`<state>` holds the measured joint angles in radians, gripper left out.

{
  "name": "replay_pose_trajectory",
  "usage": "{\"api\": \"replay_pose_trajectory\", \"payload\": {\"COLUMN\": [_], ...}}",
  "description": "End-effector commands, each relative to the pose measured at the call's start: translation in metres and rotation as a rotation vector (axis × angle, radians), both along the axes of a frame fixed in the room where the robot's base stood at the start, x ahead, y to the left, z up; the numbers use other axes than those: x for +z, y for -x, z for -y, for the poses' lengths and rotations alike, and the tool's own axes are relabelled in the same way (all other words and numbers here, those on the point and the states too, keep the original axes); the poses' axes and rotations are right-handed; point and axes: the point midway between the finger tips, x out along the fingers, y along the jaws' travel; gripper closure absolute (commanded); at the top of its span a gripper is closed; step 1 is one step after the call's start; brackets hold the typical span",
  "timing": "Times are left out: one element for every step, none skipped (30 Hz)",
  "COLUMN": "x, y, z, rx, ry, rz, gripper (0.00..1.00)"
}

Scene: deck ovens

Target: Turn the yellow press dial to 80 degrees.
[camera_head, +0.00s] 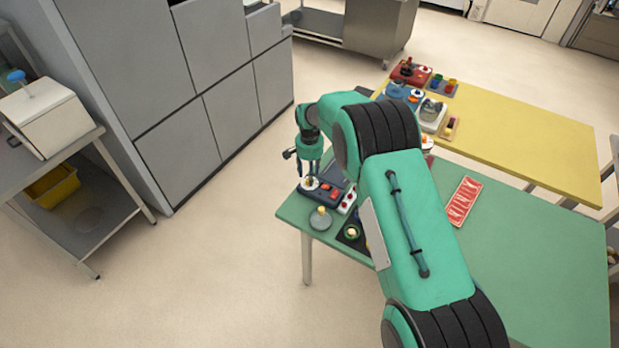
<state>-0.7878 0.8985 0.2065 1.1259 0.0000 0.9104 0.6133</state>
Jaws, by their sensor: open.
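A dark blue control box (336,178) with red buttons stands at the far left corner of the green table. A small pale, yellowish dial (311,184) shows at its left end, directly under my gripper (311,179). My gripper points down over it with its fingers apart, one on either side of the dial as seen from here. I cannot tell whether the fingers touch it. The dial's pointer and scale are too small to read. My arm covers part of the table right of the box.
A grey round piece with a yellow knob (321,218) stands just in front of the box. A white strip with red buttons (347,201) lies beside it. A red tray (460,201) lies on the green table (530,260). Several devices crowd the yellow table (530,140) behind.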

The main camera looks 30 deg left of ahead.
Motion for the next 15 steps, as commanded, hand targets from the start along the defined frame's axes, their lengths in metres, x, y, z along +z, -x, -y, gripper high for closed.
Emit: {"api": "replay_pose_trajectory", "payload": {"x": [0.009, 0.013, 0.019, 0.024, 0.029, 0.037, 0.042, 0.046, 0.053, 0.058, 0.062, 0.069, 0.072, 0.076, 0.08], "y": [-0.001, 0.0, -0.001, -0.001, -0.001, -0.001, -0.001, -0.001, -0.001, -0.001, -0.001, 0.0, 0.0, 0.0, 0.0], "z": [0.0, 0.0, 0.0, -0.001, -0.001, -0.001, 0.0, 0.0, -0.001, -0.001, 0.0, 0.0, 0.0, 0.0, 0.0], "rx": [0.0, 0.0, 0.0, 0.0, 0.0, 0.0, 0.0, 0.0, 0.0, 0.0, 0.0, 0.0, 0.0, 0.0, 0.0], "ry": [-0.001, -0.001, -0.001, -0.001, -0.002, -0.002, -0.001, -0.001, -0.001, -0.001, -0.001, -0.001, -0.001, -0.001, -0.001], "rz": [0.002, 0.002, 0.001, 0.002, 0.002, 0.002, 0.002, 0.002, 0.002, 0.002, 0.002, 0.001, 0.001, 0.001, 0.001], "gripper": [0.55, 0.55, 0.55, 0.55, 0.55, 0.55, 0.55, 0.55, 0.55, 0.55, 0.55, 0.55, 0.55, 0.55, 0.55]}}
